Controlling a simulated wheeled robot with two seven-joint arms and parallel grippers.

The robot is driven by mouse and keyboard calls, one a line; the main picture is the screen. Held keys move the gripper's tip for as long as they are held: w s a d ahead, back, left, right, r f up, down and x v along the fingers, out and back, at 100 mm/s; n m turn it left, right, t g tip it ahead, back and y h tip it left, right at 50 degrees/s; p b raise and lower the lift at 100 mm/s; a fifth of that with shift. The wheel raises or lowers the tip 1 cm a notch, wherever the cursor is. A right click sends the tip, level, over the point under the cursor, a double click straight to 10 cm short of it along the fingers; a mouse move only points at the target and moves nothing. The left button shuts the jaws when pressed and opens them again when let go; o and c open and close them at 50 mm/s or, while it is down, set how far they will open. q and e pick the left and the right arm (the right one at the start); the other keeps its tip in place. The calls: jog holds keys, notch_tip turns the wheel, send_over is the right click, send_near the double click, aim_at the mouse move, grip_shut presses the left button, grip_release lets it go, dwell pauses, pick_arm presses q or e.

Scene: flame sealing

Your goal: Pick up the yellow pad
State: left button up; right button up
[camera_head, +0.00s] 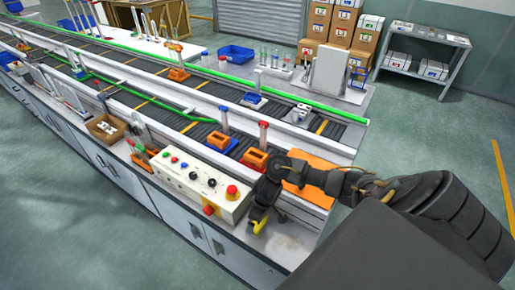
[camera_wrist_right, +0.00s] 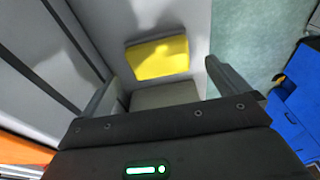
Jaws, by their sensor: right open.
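The yellow pad (camera_wrist_right: 157,58) lies flat on the light bench top in the right wrist view. A small part of it (camera_head: 260,226) also shows in the head view, beneath my right gripper near the bench's front edge. My right gripper (camera_head: 258,214) points down over the pad and is open. In the wrist view its fingertips (camera_wrist_right: 163,72) stand apart, one on each side of the pad's near edge, with nothing held between them. The height gap to the pad cannot be told. My left gripper is not in view.
A control box (camera_head: 198,184) with red knobs stands just left of my right gripper. An orange plate (camera_head: 312,188) and orange blocks (camera_head: 255,160) lie behind it. The conveyor (camera_head: 180,118) runs along the back. The bench's front edge is close; open floor lies beyond.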

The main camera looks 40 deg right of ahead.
jog(key=shift+f, duration=0.55)
jog(key=f, duration=0.2)
jog(key=w+f+b, duration=0.1)
jog(key=f, duration=0.1)
jog(key=shift+f, duration=0.2)
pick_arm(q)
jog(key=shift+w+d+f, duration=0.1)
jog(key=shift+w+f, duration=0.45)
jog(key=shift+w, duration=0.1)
pick_arm(e)
jog(key=c, duration=0.8)
jog(key=shift+r, duration=0.1)
